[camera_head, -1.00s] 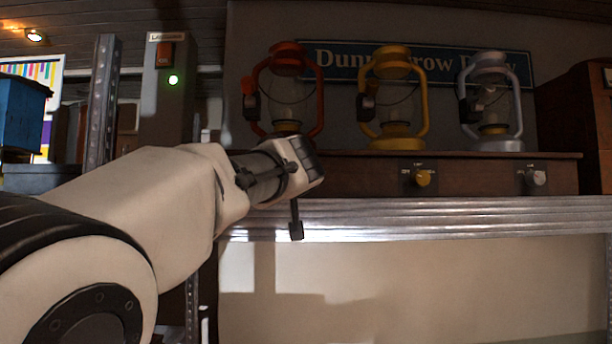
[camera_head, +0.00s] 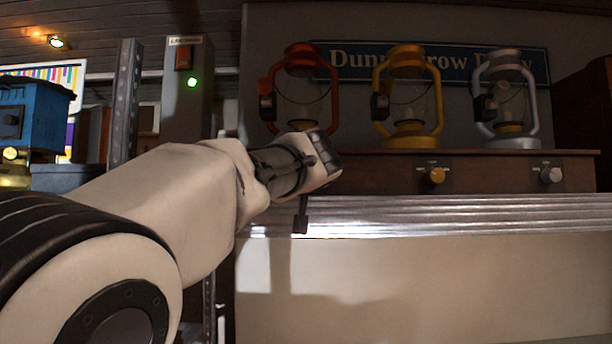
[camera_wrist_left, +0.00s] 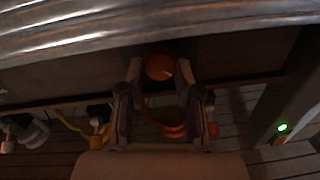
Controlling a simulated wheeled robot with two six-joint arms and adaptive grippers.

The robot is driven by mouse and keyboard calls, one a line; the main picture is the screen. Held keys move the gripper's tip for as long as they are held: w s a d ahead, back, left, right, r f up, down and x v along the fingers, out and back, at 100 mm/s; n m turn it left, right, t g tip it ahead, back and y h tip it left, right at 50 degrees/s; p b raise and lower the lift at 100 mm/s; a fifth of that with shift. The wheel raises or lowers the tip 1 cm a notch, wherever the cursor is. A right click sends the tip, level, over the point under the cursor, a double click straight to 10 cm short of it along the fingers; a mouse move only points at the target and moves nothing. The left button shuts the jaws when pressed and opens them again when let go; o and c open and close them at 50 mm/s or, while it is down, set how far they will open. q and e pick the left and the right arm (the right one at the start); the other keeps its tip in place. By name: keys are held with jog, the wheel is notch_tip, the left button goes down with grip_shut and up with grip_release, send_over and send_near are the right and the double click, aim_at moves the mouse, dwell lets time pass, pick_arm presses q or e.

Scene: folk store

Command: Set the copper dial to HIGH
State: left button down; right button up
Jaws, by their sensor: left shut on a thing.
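The copper dial (camera_wrist_left: 159,66) shows in the left wrist view as a round orange-copper knob on the dark wooden panel. A pale pointer mark on it points toward the picture's lower right; its HIGH label is not readable. My left gripper (camera_wrist_left: 160,72) has one finger on each side of the dial and is shut on it. In the head view my left gripper (camera_head: 310,165) is at the panel below the copper lantern (camera_head: 302,95), and hides the dial. My right gripper is in neither view.
A yellow dial (camera_head: 436,175) and a silver dial (camera_head: 550,175) sit farther right on the panel, below the yellow lantern (camera_head: 407,100) and silver lantern (camera_head: 506,100). A metal shelf edge (camera_head: 450,215) runs below. A post with a green light (camera_head: 192,82) stands left.

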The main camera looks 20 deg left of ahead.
pick_arm(q)
jog(key=m, duration=0.4)
jog(key=shift+m, duration=0.3)
jog(key=m, duration=0.5)
jog(key=shift+m+t+h, duration=0.3)
jog(key=shift+m, duration=0.1)
jog(key=m+p, duration=0.1)
jog(key=m, duration=0.5)
jog(key=shift+r+m, duration=0.15)
jog(key=shift+m, duration=0.15)
jog(key=m+p, duration=0.1)
jog(key=m, duration=0.4)
jog(key=shift+a+h, duration=0.15)
jog(key=shift+h, duration=0.15)
jog(key=c, duration=0.9)
grip_release()
jog(key=shift+w, duration=0.1)
jog(key=shift+o, duration=0.6)
jog(key=shift+w, duration=0.1)
jog(key=shift+f, duration=0.25)
